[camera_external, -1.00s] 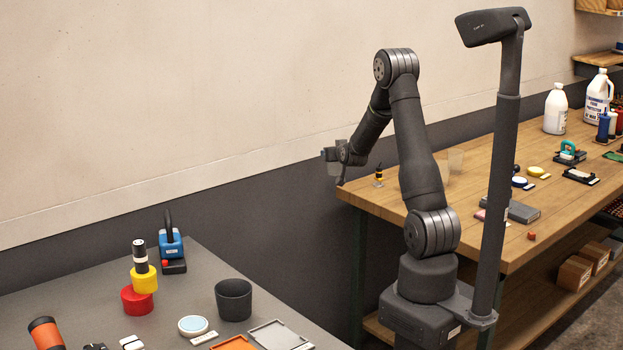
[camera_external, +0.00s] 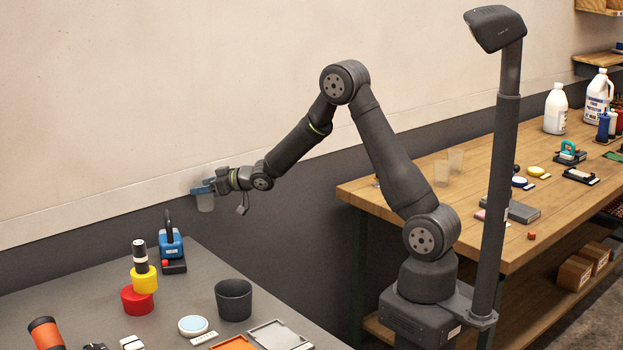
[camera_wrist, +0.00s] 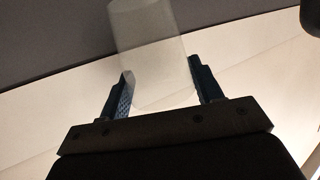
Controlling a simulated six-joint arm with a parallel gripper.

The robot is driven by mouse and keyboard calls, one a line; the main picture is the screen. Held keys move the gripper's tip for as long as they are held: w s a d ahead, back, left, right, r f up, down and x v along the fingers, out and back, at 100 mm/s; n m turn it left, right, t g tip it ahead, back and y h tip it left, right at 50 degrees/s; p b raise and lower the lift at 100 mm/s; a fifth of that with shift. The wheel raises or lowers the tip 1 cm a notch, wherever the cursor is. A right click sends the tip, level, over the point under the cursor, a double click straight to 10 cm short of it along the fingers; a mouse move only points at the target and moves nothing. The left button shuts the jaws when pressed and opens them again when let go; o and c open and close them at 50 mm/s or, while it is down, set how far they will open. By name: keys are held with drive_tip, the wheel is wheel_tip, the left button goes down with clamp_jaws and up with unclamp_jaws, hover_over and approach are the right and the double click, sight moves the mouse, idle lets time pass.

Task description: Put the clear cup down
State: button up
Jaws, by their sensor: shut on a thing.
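The clear cup (camera_external: 206,203) is a translucent tumbler held between the two blue fingers of my gripper (camera_external: 203,188). My gripper is shut on it, up in the air near the wall and beyond the back of the grey table (camera_external: 209,262). The cup touches no surface. In the wrist view the cup (camera_wrist: 150,55) stands between the fingertips of my gripper (camera_wrist: 160,95), see-through and slightly tilted in the picture.

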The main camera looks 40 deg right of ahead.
drive_tip(key=s+a+r+n+g+y, duration=0.2)
drive_tip(key=a+r, duration=0.2)
drive_tip(key=a, duration=0.8)
drive_tip(key=s+a+r+n+g+y, duration=0.1)
drive_tip(key=a+r+n+y, duration=0.15)
drive_tip(key=a, duration=0.85)
drive_tip(key=g, duration=0.1)
hover_over(105, 285)
wheel_tip(105, 285, down, 4)
drive_tip(key=shift+r+n, duration=0.25)
wheel_tip(105, 285, down, 10)
drive_tip(key=shift+r, duration=0.1)
drive_tip(key=shift+f, duration=0.25)
drive_tip(key=o, duration=0.9)
